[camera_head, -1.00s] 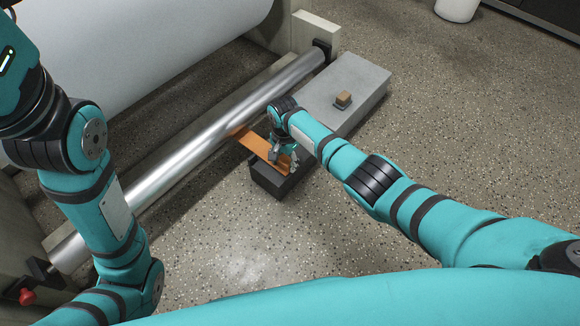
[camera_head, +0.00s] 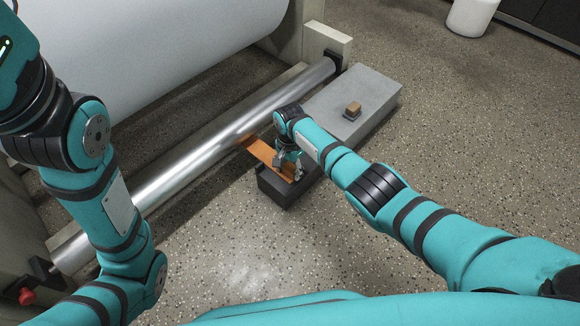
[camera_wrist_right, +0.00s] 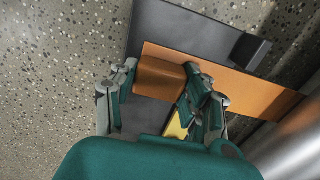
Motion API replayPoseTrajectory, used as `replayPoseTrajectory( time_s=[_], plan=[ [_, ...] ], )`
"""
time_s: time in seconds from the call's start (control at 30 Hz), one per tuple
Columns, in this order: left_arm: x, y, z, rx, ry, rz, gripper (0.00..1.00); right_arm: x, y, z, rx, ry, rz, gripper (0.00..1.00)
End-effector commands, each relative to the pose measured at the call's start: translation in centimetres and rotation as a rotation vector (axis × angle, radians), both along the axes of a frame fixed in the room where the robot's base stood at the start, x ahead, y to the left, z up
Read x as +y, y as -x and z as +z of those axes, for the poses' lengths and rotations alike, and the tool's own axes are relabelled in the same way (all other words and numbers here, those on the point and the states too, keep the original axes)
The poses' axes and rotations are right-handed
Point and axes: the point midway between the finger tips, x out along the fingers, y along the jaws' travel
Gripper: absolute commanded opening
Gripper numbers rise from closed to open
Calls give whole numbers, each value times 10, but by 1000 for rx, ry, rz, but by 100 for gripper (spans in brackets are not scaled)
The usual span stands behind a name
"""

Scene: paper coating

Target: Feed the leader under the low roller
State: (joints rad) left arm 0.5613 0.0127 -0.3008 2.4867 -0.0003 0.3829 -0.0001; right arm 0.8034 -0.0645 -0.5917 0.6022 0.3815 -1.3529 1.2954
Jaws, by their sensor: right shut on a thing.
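The leader is an orange strip (camera_head: 262,150) that lies on a low dark block (camera_head: 271,189) and reaches to the near side of the silver low roller (camera_head: 180,167). Its orange reflection shows on the roller. My right gripper (camera_head: 289,166) is over the leader's near end. In the right wrist view, its fingers (camera_wrist_right: 163,92) are shut on the raised orange grip block of the leader (camera_wrist_right: 250,91). The leader's far end is close to the roller (camera_wrist_right: 302,140); I cannot tell whether any goes beneath. My left arm shows at the left, but its gripper is out of view.
A large white roll (camera_head: 150,50) is above and behind the roller. A long grey box (camera_head: 370,95) with a small tan block (camera_head: 352,110) stands right of the roller. A red knob (camera_head: 26,296) sits at the lower left. The speckled floor in front is clear.

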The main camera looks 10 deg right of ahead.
Motion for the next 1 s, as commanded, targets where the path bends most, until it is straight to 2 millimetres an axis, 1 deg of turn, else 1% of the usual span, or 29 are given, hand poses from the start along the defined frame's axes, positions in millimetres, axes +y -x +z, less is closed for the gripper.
replayPoseTrajectory(
  time_s=[0.1,0.13,0.3,0.33,0.6,0.73,0.87,1.0],
  plan=[
    [0,-2,-2,9,1,0,40,0,0,0,-2,-1,1,13],
    [0,-3,-2,10,0,0,40,0,0,0,-2,-1,1,49],
    [0,-3,-2,10,0,0,40,0,0,0,-2,-1,1,72],
    [0,-3,-2,10,0,0,40,0,0,0,-2,-1,1,74],
    [0,-2,-1,5,-2,3,40,0,0,1,-1,-1,1,74],
    [0,-2,-1,6,-1,2,40,1,-1,9,-3,-2,2,74],
    [0,-2,-1,7,-1,2,40,1,-1,27,-5,-4,2,74],
    [0,-2,-1,7,-1,1,40,1,-1,59,-6,-4,2,74]
  ],
)
